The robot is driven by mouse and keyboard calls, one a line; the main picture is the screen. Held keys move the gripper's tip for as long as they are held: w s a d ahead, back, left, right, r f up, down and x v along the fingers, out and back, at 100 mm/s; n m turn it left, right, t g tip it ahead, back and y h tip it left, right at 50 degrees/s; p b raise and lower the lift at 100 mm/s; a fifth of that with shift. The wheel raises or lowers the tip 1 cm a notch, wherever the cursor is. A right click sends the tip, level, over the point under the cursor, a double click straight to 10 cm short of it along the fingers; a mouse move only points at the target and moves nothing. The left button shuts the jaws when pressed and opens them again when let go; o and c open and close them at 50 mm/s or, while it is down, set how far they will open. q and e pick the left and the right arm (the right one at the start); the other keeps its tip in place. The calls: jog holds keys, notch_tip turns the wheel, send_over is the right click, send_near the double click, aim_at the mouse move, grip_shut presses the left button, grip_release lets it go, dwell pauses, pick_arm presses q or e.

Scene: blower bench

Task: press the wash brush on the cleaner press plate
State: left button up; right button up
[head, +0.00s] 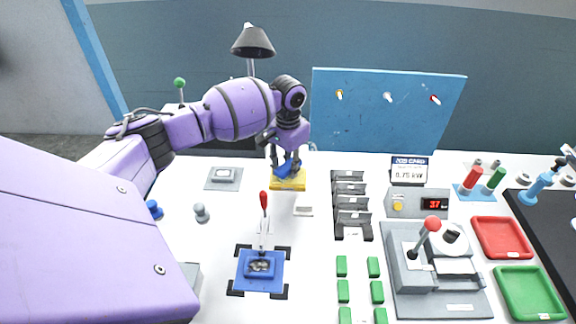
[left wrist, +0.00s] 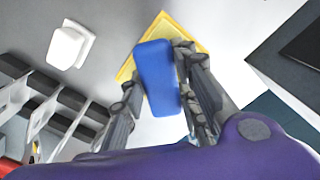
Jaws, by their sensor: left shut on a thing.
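My left gripper (head: 287,163) reaches over the far middle of the white bench and points down, shut on a blue block that I take for the wash brush (head: 288,170). The wash brush also shows in the left wrist view (left wrist: 157,78), between the fingers. Directly under it is a square yellow pad, which I take for the cleaner press plate (head: 287,185); its edges show around the brush in the left wrist view (left wrist: 126,68). The brush's underside is hidden, so I cannot tell whether it touches the pad. My right gripper is not in view.
Dark slotted holders (head: 350,202) stand right of the yellow pad. A red-tipped lever (head: 264,210) rises in front, behind a blue fixture (head: 260,284). A grey plate (head: 223,177) lies to the left. A red tray (head: 501,250) and a green tray (head: 529,305) lie at the right.

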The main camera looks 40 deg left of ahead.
pick_arm(q)
jog(key=shift+s+f+p, duration=0.1)
jog(key=shift+f+p, duration=0.05)
jog(key=shift+p, duration=0.15)
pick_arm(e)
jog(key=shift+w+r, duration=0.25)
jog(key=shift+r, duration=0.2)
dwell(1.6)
